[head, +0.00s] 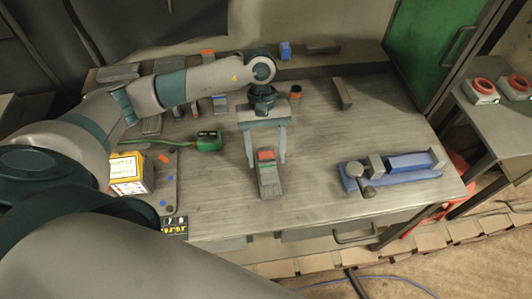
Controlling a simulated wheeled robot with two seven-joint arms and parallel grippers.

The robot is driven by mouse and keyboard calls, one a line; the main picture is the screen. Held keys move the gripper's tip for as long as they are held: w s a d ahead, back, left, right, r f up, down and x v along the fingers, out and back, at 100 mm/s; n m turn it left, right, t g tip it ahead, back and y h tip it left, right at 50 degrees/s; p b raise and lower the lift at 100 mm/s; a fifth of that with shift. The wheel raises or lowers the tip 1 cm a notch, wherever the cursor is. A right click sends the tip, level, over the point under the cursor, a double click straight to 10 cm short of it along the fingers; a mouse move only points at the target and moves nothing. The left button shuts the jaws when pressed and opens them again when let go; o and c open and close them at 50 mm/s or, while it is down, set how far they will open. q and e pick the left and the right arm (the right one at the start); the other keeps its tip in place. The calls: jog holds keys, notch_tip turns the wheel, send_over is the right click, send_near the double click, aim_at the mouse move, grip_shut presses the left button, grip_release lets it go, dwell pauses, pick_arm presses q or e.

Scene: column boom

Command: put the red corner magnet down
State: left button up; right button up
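A small red piece (265,155), which looks like the red corner magnet, is at the far end of a grey metal block (269,182) on the workbench (320,150). My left gripper (267,161) points down over it with its two fingers apart. One finger is on each side of the red piece, with a visible gap on both sides. Whether the red piece rests fully on the block is too small to tell. My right gripper is not in view.
A blue vise (405,168) stands on the bench's right. A green tape measure (208,142) and a yellow-white box (130,173) are at left. A dark bar (343,93) and an orange-topped jar (296,93) lie farther back. The bench between block and vise is clear.

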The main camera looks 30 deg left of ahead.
pick_arm(q)
jog(key=shift+r, duration=0.15)
jog(key=shift+r+p, duration=0.1)
jog(key=shift+p, duration=0.2)
jog(key=b+v, duration=0.5)
jog(key=v, duration=0.6)
jog(key=shift+w+a+r+b, duration=0.15)
jog(key=shift+a+r+b, duration=0.05)
jog(key=shift+r+b, duration=0.2)
jog(key=shift+d+f, duration=0.1)
